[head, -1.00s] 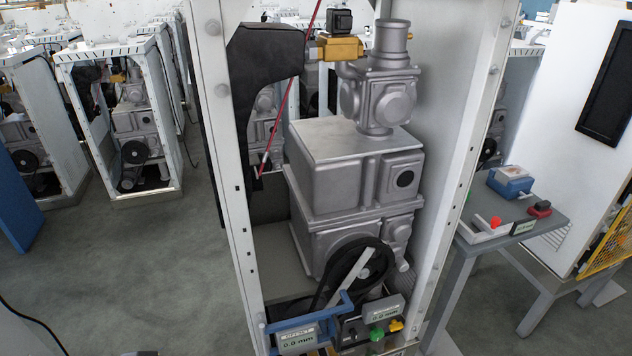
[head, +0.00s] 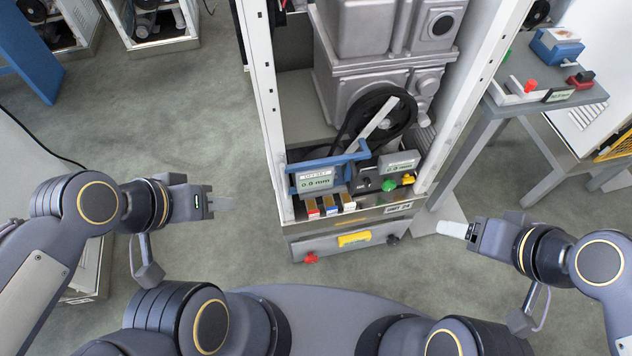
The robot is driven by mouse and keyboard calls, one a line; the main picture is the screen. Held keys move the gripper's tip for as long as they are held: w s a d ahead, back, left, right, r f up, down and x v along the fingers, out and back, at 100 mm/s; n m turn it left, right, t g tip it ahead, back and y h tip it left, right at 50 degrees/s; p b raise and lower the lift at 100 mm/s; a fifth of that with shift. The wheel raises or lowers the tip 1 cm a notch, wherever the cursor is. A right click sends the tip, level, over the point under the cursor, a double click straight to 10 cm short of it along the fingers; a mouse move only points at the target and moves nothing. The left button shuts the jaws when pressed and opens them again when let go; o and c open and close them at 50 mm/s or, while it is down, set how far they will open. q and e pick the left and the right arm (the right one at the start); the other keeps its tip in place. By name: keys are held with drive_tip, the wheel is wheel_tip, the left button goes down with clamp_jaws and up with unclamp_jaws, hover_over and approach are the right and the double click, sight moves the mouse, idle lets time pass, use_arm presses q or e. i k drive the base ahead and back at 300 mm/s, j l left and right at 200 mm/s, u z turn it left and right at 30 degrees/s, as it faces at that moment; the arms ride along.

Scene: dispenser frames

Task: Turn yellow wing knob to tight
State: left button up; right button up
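The small yellow wing knob (head: 408,179) sits at the lower right inside the open white dispenser frame, right beside a green knob (head: 389,185). It is below a grey box with a display (head: 399,163). My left gripper (head: 222,204) is over the floor to the left of the frame, well apart from the knob and holding nothing visible. My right gripper (head: 452,229) is to the lower right of the knob, closer to it but not touching.
A blue bracket (head: 328,161) and a display reading 0.0 mm (head: 315,180) stand left of the knob. A lower grey panel (head: 330,246) carries a yellow piece (head: 354,239) and a red knob (head: 311,257). A grey side table (head: 540,90) stands right.

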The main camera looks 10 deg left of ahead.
sight(407, 179)
drive_tip(key=k+j+z, duration=0.35)
drive_tip(key=k+l+u, duration=0.15)
drive_tip(key=l, duration=0.25)
drive_tip(key=k+l+u, duration=0.2)
drive_tip(key=l, duration=0.15)
drive_tip(key=k+l+u, duration=0.15)
drive_tip(key=k+l, duration=0.05)
drive_tip(key=l, duration=0.1)
